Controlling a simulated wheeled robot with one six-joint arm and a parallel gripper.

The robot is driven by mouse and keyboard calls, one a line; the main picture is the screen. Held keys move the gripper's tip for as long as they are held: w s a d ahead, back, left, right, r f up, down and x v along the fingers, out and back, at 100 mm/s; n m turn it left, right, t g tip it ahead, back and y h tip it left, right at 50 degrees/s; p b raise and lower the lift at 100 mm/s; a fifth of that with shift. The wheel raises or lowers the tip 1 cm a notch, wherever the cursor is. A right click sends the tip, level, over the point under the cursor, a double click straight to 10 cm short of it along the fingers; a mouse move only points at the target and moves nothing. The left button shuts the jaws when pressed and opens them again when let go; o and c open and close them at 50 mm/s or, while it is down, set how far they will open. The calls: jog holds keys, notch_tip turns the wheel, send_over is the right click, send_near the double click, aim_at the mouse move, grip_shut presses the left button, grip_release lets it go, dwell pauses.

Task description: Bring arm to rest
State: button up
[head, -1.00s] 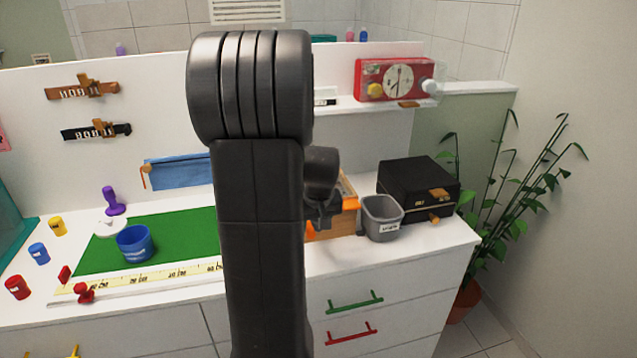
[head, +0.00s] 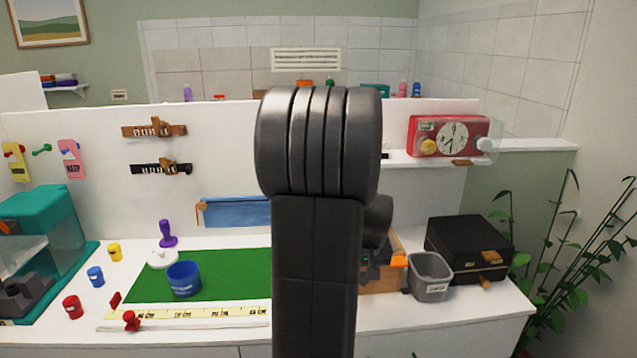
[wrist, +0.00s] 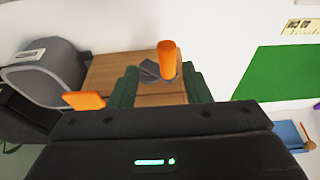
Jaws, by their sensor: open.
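My arm stands upright in the middle of the head view and hides part of the counter behind it. My gripper (wrist: 160,88) is open in the wrist view, with its two dark green fingers apart and nothing seen between them that it grips. Beyond the fingers is a wooden box (wrist: 108,72) with an upright orange knob (wrist: 167,60) and an orange piece (wrist: 85,100) at its side. In the head view the box (head: 380,283) is partly hidden behind my arm. I cannot tell the exact gap between fingers and box.
A grey bin (head: 430,278) and a black box (head: 468,248) stand right of the wooden box. A blue cup (head: 184,279) stands on a green mat (head: 235,270) to the left. A plant (head: 560,265) is at far right.

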jog(key=b+x, duration=0.3)
jog(key=x, duration=0.3)
jog(key=shift+f+b, duration=0.2)
jog(key=shift+b, duration=0.1)
jog(key=shift+a+r, duration=0.2)
jog(key=shift+a, duration=0.7)
jog(key=shift+s+r, duration=0.1)
